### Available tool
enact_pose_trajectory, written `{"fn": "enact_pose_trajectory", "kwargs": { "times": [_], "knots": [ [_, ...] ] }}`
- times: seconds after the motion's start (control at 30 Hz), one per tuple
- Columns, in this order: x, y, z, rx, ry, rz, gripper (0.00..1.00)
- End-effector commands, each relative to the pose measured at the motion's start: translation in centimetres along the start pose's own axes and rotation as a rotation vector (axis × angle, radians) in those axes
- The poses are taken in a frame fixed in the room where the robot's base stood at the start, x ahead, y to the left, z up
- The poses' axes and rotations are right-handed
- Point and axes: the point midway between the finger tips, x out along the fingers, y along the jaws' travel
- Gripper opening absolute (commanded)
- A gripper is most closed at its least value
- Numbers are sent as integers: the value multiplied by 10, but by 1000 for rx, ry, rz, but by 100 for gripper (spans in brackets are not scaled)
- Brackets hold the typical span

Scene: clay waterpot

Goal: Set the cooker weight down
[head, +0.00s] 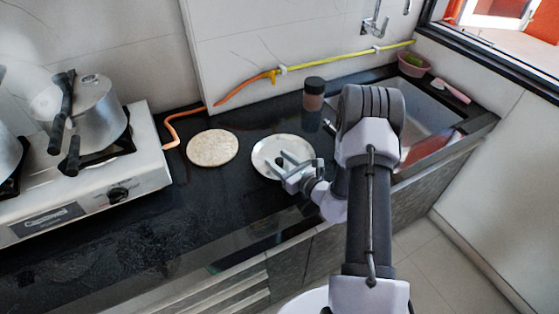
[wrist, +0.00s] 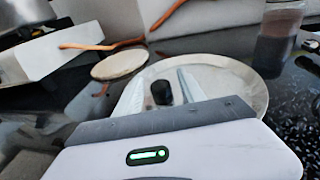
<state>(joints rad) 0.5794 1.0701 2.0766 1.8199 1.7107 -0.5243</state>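The cooker weight is a small black cylinder (wrist: 162,92) that appears to stand upright on a round pale metal plate (wrist: 240,82). In the head view the plate (head: 295,145) lies on the dark counter, with the dark weight (head: 279,161) partly hidden by my gripper. My gripper (head: 278,164) is low over the plate. In the wrist view its two fingers (wrist: 160,88) are open, one on each side of the weight, with a visible gap on both sides. The pressure cooker (head: 95,105) stands on the stove at the left.
A round flat board (head: 212,148) lies left of the plate. A dark-lidded jar (head: 314,93) stands behind the plate. The steel stove (head: 95,185) fills the left. A sink (head: 430,115) is at the right, with a pink bowl (head: 413,64) behind it. Counter in front of the board is clear.

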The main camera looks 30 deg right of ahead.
Motion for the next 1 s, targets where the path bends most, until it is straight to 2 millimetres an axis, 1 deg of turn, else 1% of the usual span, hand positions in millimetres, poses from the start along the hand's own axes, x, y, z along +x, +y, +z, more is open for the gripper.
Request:
{"fn": "enact_pose_trajectory", "kwargs": {
  "times": [0.17, 0.23, 0.27, 0.37, 0.6, 0.7, 0.83, 0.87, 0.93, 0.97, 1.0],
  "knots": [
    [0, 0, 1, 0, 0, 0, 47],
    [-1, 0, 6, 0, 0, 0, 47],
    [-5, 0, 5, 1, 1, -1, 47],
    [-23, -1, 5, 2, 2, -4, 47],
    [-83, -2, 6, 3, 2, -5, 47],
    [-102, -1, 5, 3, 2, -4, 47],
    [-117, 0, 4, 1, 1, -1, 47],
    [-118, 2, 7, -4, -1, 8, 47],
    [-114, 15, 25, -39, -15, 73, 47],
    [-110, 26, 39, -70, -24, 128, 47],
    [-105, 48, 63, -124, -36, 226, 47]
  ]
}}
